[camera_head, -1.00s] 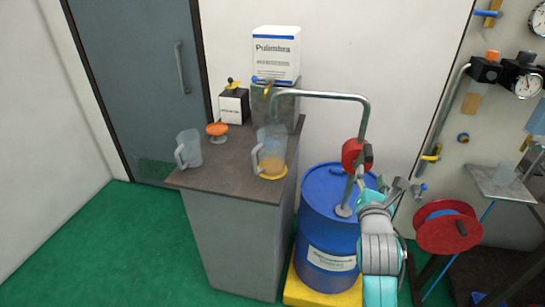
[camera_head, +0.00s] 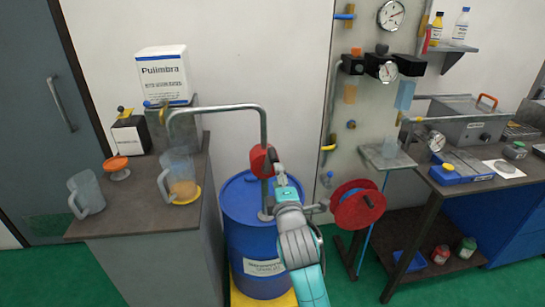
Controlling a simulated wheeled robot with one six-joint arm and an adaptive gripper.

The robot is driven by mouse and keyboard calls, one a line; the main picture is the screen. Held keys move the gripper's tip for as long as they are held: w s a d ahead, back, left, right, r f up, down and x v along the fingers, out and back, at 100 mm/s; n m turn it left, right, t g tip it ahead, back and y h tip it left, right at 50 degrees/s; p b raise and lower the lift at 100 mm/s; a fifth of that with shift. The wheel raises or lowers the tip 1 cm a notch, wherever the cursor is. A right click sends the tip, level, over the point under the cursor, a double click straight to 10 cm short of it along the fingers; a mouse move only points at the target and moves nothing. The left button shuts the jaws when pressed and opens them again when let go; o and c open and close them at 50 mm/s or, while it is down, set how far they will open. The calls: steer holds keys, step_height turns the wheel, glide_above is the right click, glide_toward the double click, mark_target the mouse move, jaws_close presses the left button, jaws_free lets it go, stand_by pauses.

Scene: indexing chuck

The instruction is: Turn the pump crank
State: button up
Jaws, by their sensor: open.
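The red rotary pump (camera_head: 261,160) stands on top of a blue drum (camera_head: 243,207). A bent grey pipe runs from it to the left, over the bench. A dark crank handle (camera_head: 277,170) shows at the pump's right side, partly covered by my arm. My gripper (camera_head: 321,206) is at the right of my wrist, to the right of the drum and below the pump. It is small and partly hidden by my arm. It is open, and I see nothing held in it. It appears apart from the crank.
A clear jug with amber liquid (camera_head: 180,182) stands under the pipe's outlet on the left bench (camera_head: 135,217), beside an empty jug (camera_head: 87,194). A red hose reel (camera_head: 357,204) is close to my gripper's right. A workbench (camera_head: 462,183) stands farther right.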

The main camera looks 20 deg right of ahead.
mark_target(274, 161)
steer(key=w+d+m, duration=0.1)
steer(key=w+m, duration=0.2)
steer(key=m, duration=0.3)
steer(key=w+d+m, duration=0.1)
steer(key=w+m, duration=0.3)
steer(key=m, duration=0.2)
steer(key=w+d+m, duration=0.1)
steer(key=w+m, duration=0.2)
steer(key=m, duration=0.3)
steer(key=shift+w+r, duration=0.1)
steer(key=shift+w, duration=0.15)
jaws_close()
